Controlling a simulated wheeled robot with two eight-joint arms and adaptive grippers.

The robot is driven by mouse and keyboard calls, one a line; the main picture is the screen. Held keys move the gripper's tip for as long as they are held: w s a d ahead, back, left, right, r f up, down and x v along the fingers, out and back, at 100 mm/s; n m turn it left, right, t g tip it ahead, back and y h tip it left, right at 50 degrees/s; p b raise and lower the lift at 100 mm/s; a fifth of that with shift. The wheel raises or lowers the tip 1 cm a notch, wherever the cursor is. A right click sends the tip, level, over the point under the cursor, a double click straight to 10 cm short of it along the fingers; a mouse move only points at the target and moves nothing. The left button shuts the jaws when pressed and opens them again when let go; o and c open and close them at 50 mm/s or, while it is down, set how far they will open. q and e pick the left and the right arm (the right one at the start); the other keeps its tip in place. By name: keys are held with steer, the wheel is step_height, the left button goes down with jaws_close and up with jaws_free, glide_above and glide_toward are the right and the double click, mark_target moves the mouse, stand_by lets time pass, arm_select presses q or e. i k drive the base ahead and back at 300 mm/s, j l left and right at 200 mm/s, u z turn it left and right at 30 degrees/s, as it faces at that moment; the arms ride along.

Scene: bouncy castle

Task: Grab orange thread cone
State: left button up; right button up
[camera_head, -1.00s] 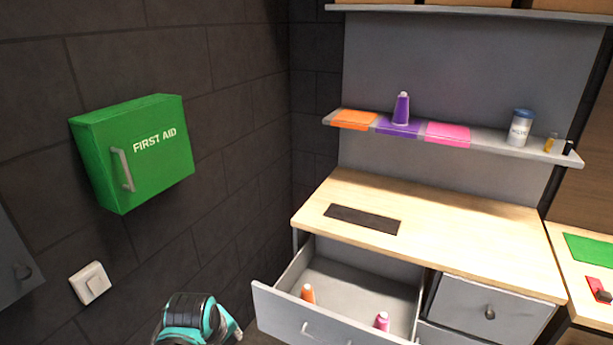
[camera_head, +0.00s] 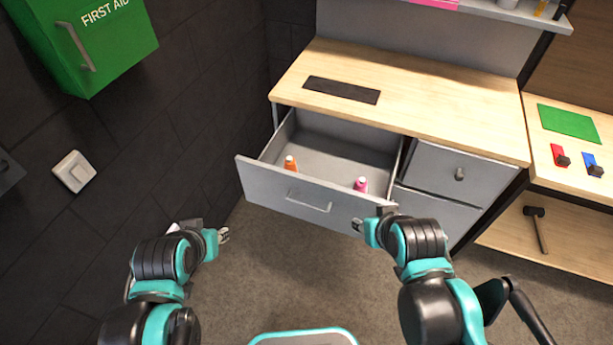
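The orange thread cone (camera_head: 290,164) stands in the open grey drawer (camera_head: 345,138), near its left front. A pink thread cone (camera_head: 361,185) stands in the same drawer, to the right by the front panel. My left gripper (camera_head: 224,235) is in front of the drawer, below and left of the orange cone and apart from it. My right gripper (camera_head: 357,225) is close to the drawer front, below the pink cone. Neither gripper appears to hold anything. The fingers are too small to tell how far they are open.
The wooden worktop (camera_head: 430,100) with a dark mat (camera_head: 341,90) is above the drawer. A green first aid box (camera_head: 85,35) and a light switch (camera_head: 74,171) are on the left wall. A hammer (camera_head: 539,228) is on the lower right shelf. The floor ahead is clear.

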mark_target(289, 163)
steer(key=i+l+u, duration=0.1)
steer(key=l, duration=0.25)
steer(key=i+l, duration=0.25)
steer(key=i+l+u, duration=0.15)
steer(key=l, duration=0.3)
steer(key=i+l+u, duration=0.1)
steer(key=l, duration=0.3)
steer(key=i+l+u, duration=0.1)
steer(key=l, duration=0.25)
steer(key=i+l, duration=0.2)
steer(key=l, duration=0.2)
steer(key=u, duration=0.05)
